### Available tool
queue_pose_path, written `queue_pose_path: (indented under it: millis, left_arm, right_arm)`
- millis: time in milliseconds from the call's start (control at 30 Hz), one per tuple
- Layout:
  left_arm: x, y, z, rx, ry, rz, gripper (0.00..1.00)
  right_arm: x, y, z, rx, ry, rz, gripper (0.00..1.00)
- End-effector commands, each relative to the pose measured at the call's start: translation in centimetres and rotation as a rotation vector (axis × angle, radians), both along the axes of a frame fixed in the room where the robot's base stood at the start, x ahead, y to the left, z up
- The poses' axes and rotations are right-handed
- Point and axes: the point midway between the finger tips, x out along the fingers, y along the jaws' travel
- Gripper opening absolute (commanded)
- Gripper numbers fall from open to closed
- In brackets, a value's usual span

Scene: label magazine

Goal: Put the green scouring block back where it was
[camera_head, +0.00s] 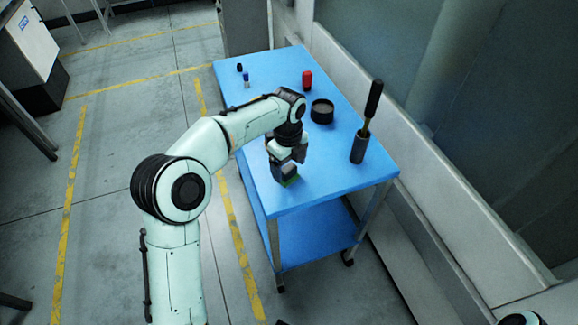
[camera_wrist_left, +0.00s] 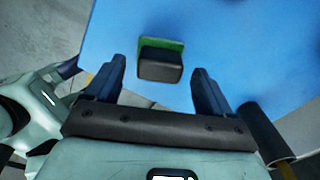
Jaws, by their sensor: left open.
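The green scouring block (camera_head: 291,181) is at the near left part of the blue table, mostly hidden under my left gripper in the head view. In the left wrist view the block shows as a dark grey body with a green layer (camera_wrist_left: 161,60) along its far side. My left gripper (camera_head: 287,172) is open. In the left wrist view its two fingers (camera_wrist_left: 157,85) stand apart to the left and right, with the block ahead of the gap between them. I cannot tell the exact height of the fingers above the table. My right gripper is not in view.
The blue table (camera_head: 338,188) also holds a dark round bowl (camera_head: 322,111), a red object (camera_head: 307,80), a small blue-and-white item (camera_head: 246,80), a small black item (camera_head: 239,67) and a dark holder with a tall black-handled tool (camera_head: 359,147). A wall ledge borders its right side.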

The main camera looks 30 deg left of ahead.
Motion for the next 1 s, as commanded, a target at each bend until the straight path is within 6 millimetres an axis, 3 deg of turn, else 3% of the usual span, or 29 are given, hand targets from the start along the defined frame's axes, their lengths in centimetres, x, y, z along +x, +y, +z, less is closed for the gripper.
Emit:
queue_pose_path:
  millis: [300,500,1000]
  left_arm:
    - [0.1,0.0,7.1,0.000,-0.006,-0.002,0.83]
    - [0.0,0.1,10.0,0.000,-0.004,-0.001,0.83]
    - [-0.1,0.1,10.7,0.000,-0.001,-0.001,0.83]
  right_arm:
    - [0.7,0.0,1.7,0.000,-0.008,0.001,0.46]
    - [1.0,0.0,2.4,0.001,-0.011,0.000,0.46]
    - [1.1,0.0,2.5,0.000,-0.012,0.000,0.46]
